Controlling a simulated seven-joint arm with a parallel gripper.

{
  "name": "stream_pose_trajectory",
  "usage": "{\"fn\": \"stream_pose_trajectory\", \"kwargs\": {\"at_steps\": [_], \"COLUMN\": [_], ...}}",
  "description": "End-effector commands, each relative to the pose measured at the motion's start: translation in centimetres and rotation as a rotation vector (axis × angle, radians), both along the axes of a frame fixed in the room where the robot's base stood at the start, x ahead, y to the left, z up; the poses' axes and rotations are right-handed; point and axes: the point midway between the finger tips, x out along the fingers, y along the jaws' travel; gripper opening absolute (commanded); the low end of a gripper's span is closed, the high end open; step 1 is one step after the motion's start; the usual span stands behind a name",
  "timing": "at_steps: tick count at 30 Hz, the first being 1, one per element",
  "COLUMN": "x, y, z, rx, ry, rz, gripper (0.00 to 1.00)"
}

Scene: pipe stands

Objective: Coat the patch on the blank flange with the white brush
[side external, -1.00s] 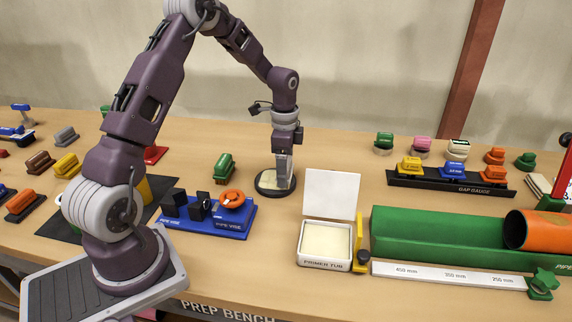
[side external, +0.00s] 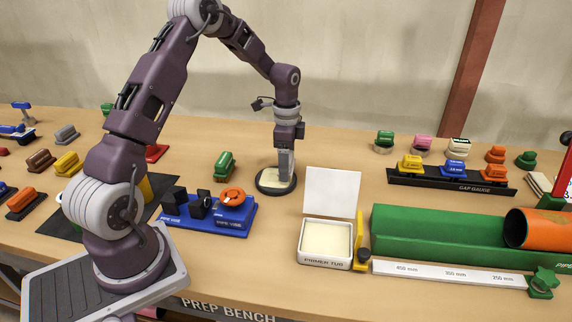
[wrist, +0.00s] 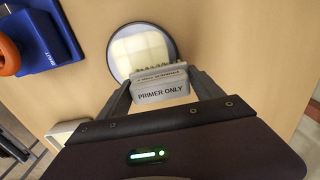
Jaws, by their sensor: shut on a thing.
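The blank flange (side external: 262,189) is a dark round disc lying flat on the bench, and its dark rim also shows in the wrist view (wrist: 113,62). Its cream patch (wrist: 140,48) looks divided into paler squares. My gripper (wrist: 160,90) is shut on the white brush (wrist: 163,93), whose pale block reads "PRIMER ONLY". My gripper also shows upright over the flange in the side view (side external: 286,160). The brush's bristle end is over the near edge of the patch in the wrist view. I cannot tell whether the bristles touch it.
The open primer tub (side external: 325,259) with its upright white lid (side external: 332,192) stands right of the flange, towards the front. A gap gauge rack (side external: 440,182) and green trough (side external: 440,235) are further right.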

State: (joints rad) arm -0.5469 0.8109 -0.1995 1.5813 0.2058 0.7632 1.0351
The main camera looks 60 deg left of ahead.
Motion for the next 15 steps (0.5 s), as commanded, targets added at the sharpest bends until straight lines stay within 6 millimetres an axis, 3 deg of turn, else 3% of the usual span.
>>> {"fn": "stream_pose_trajectory", "kwargs": {"at_steps": [15], "x": [0.25], "y": [0.43], "z": [0.60], "rx": [0.002], "ry": [-0.001], "rz": [0.000], "gripper": [0.22]}}
